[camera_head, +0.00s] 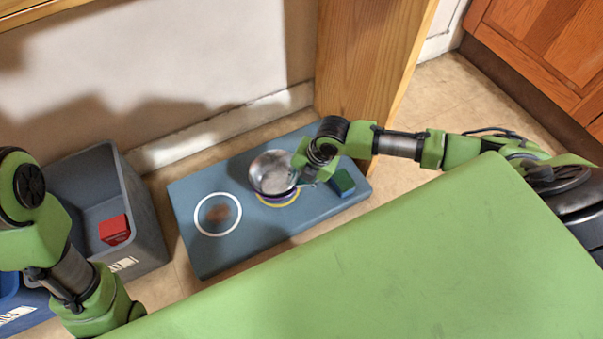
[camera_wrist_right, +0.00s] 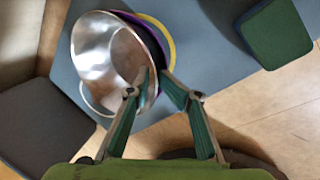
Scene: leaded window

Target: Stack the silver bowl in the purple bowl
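The silver bowl (camera_head: 270,172) is shiny and sits over the purple bowl (camera_head: 287,196), of which only a thin edge shows in the head view. In the right wrist view the silver bowl (camera_wrist_right: 105,55) looks tilted, with a purple strip (camera_wrist_right: 150,32) along its far side. I cannot tell how deep it rests in the purple bowl. My right gripper (camera_head: 299,182) is at the silver bowl's right rim. In the wrist view its fingers (camera_wrist_right: 155,80) close on the rim, one inside and one outside. My left arm shows at the left, but its fingers are out of view.
The bowls are on a low blue-grey platform (camera_head: 200,255) with a yellow ring (camera_head: 280,203) under them and a white ring (camera_head: 238,225) to the left. A grey bin (camera_head: 140,215) at left holds a red block (camera_head: 114,230).

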